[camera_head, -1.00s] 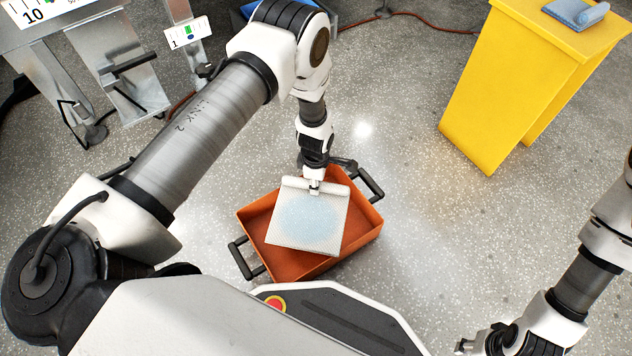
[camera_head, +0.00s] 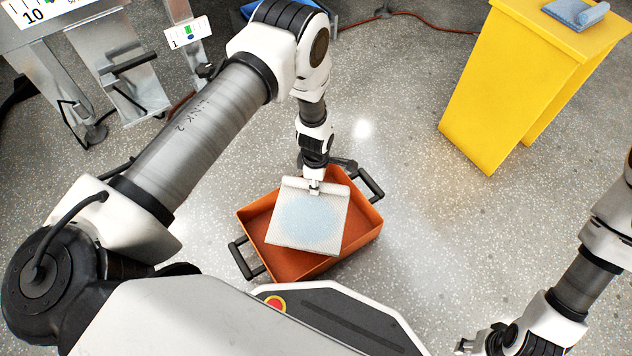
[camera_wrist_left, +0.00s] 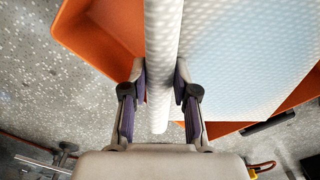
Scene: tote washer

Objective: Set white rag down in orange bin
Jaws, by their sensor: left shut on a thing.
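The white rag (camera_head: 306,222) has a pale blue dotted patch and a rolled edge along its far side. My left gripper (camera_head: 315,187) is shut on that rolled edge. The left wrist view shows the roll (camera_wrist_left: 163,60) between the two fingers (camera_wrist_left: 160,88). The orange bin (camera_head: 364,232) stands on the floor with black handles at both ends. The rag is over the bin's opening, inside its outline in the head view; I cannot tell whether it touches the bottom. My right gripper (camera_head: 482,342) is at the lower right, away from the bin, its fingers too small to read.
A yellow stand (camera_head: 515,70) with a folded blue cloth (camera_head: 575,12) on top is at the upper right. Metal racks (camera_head: 130,75) stand at the upper left. A reddish cable (camera_head: 430,24) lies on the floor behind. The floor right of the bin is clear.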

